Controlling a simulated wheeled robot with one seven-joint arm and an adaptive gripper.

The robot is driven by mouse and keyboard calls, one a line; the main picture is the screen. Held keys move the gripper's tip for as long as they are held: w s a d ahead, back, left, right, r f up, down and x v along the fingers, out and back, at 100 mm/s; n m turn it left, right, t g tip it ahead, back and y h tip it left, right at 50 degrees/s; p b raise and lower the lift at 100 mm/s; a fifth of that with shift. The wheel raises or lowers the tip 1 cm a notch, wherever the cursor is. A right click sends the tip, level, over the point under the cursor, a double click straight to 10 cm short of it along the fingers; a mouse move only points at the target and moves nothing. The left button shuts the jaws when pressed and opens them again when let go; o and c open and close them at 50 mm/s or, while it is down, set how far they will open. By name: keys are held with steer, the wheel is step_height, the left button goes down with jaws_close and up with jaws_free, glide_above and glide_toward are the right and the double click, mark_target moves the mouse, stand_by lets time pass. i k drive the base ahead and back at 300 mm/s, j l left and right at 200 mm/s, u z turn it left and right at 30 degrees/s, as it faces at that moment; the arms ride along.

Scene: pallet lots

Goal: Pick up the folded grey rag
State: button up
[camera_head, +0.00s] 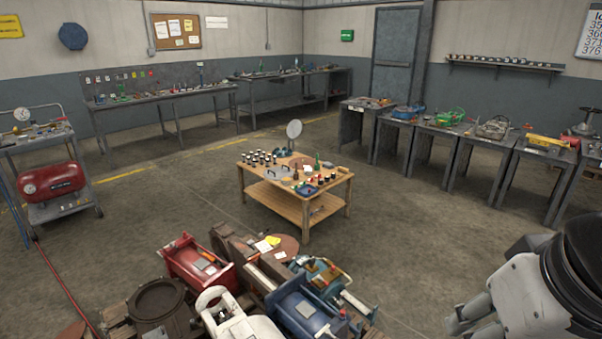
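I cannot make out a folded grey rag anywhere in this view; the small items on the tables and benches are too small to tell apart. A low wooden table (263,199) stands in the middle of the floor, with dark small jars, bottles, a round mirror-like disc (294,129) and other small things on it. Part of my own arm, white and black, shows at the lower right edge.
Machines, including a red one (197,262) and a blue one (304,311), crowd the foreground. A red tank (50,181) sits on a cart at left. Workbenches (160,95) line the back wall; several grey stands (475,145) line the right.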

mark_target(327, 164)
steer(key=i+l+z, duration=0.65)
steer(key=i+z, duration=0.2)
steer(key=i+l+z, duration=0.1)
steer(key=i+z, duration=0.35)
steer(key=i, duration=0.15)
steer(key=i+l, duration=0.1)
steer(key=i, duration=0.8)
steer(key=i+l+u, duration=0.1)
steer(key=i, duration=0.85)
steer(key=i+j+u, duration=0.15)
steer(key=i+u, duration=0.3)
steer(key=i+j+u, duration=0.1)
steer(key=i+u, duration=0.6)
steer(key=u, duration=0.15)
steer(key=i+l+u, duration=0.4)
steer(key=i+j+u, duration=0.25)
steer(key=i, duration=0.25)
steer(key=i+u, duration=0.3)
steer(key=i, duration=0.2)
steer(key=i+j+z, duration=0.3)
steer(key=i, duration=0.25)
steer(key=i+j+z, duration=0.35)
steer(key=i+j, duration=0.1)
steer(key=i, duration=0.05)
